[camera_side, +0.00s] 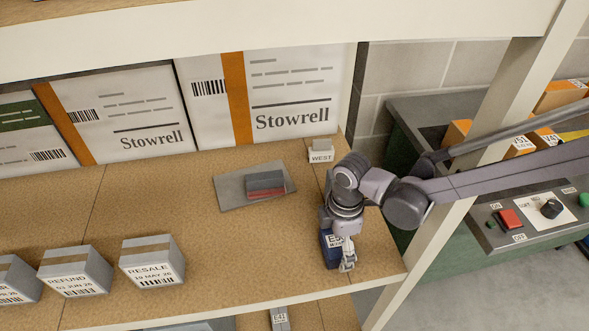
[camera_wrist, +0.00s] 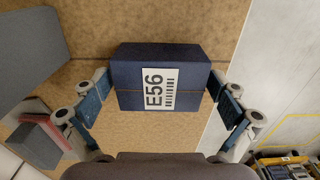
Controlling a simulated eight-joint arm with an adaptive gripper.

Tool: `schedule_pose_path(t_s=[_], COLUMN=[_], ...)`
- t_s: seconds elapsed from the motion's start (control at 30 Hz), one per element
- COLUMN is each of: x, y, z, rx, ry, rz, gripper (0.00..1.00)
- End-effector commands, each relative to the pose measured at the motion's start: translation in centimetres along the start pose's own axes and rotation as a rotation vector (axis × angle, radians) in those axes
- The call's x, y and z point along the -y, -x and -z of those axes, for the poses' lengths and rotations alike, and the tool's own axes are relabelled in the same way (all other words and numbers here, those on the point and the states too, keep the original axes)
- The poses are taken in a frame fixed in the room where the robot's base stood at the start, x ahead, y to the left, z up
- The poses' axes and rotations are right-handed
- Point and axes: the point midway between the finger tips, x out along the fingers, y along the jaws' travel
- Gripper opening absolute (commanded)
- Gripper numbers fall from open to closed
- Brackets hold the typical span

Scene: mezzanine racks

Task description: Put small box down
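The small dark blue box (camera_wrist: 160,68) with a white E56 label is between the two fingers of my gripper (camera_wrist: 160,92) in the wrist view. The fingertips appear to press on its left and right sides. In the side view, the blue box (camera_side: 328,249) is upright under my gripper (camera_side: 341,257), over the right front part of the wooden shelf board (camera_side: 230,260). I cannot tell whether its underside touches the board. The box's far finger side is hidden in the side view.
A grey plate (camera_side: 233,189) carrying a red and grey block (camera_side: 265,184) lies behind and left. A WEST sign (camera_side: 321,152) stands at the back. Grey cartons, including RESALE (camera_side: 153,265), stand at left. A rack post (camera_side: 425,250) is at right. Bare board lies between the cartons and my gripper.

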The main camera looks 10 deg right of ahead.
Motion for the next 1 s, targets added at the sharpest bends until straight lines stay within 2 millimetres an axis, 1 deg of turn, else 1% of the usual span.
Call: schedule_pose_path(t_s=[0.33, 0.47, 0.57, 0.8, 0.9, 1.0], x=[0.0, 0.0, 0.0, 0.0, 0.0, 0.0], y=[0.2, 1.2, 2.8, 7.7, 9.4, 10.8], z=[0.0, 0.0, 0.0, 0.0, 0.0, 0.0], rx=[0.0, 0.0, 0.0, 0.0, 0.0, 0.0], ry=[0.0, 0.0, 0.0, 0.0, 0.0, 0.0], rz=[0.0, 0.0, 0.0, 0.0, 0.0, 0.0], gripper=[1.0, 1.0, 1.0, 1.0, 1.0, 1.0])
